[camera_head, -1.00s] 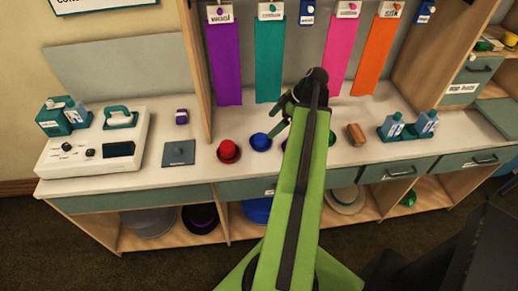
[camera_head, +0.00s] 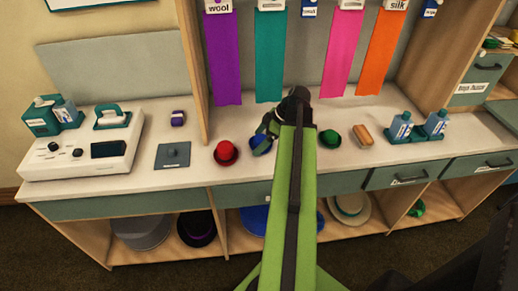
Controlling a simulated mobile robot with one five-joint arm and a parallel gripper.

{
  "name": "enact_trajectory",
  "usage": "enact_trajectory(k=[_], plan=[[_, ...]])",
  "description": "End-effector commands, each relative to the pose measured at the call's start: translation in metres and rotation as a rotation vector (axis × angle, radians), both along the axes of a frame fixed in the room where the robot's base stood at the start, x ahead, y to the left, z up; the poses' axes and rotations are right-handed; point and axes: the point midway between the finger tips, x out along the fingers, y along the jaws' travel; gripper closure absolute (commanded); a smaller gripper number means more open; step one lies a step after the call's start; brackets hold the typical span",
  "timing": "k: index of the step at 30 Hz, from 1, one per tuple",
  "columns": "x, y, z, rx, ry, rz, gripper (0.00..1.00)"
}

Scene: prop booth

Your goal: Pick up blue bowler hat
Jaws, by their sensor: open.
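The small blue bowler hat (camera_head: 261,147) sits on the white counter, just right of a small red hat (camera_head: 226,152). My green arm reaches over the counter, and my gripper (camera_head: 266,134) is open at the hat's back right side. The dark jaws overlap the hat's upper part in this view. I cannot tell whether they touch it. A small green hat (camera_head: 329,139) stands to the right of my arm.
A brown brush-like block (camera_head: 363,136) and blue bottles (camera_head: 401,126) stand to the right. A grey-green plate (camera_head: 173,156) and a white machine (camera_head: 84,150) stand to the left. Coloured cloth strips hang behind. Larger hats, one blue (camera_head: 254,218), lie on the shelf below.

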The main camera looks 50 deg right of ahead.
Motion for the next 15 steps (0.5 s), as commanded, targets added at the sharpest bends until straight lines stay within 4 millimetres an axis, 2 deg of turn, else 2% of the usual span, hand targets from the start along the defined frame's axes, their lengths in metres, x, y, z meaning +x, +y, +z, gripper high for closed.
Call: enact_trajectory(k=[3, 12, 13, 15], plan=[[-0.0003, -0.0001, 0.0016, 0.0, 0.0, 0.0, 0.08], [-0.0005, -0.0004, 0.0017, 0.0, 0.0, 0.0, 0.47], [-0.0006, -0.0004, 0.0017, 0.0, 0.0, 0.0, 0.51], [-0.0006, -0.0005, 0.0018, 0.0, 0.0, 0.0, 0.51]])
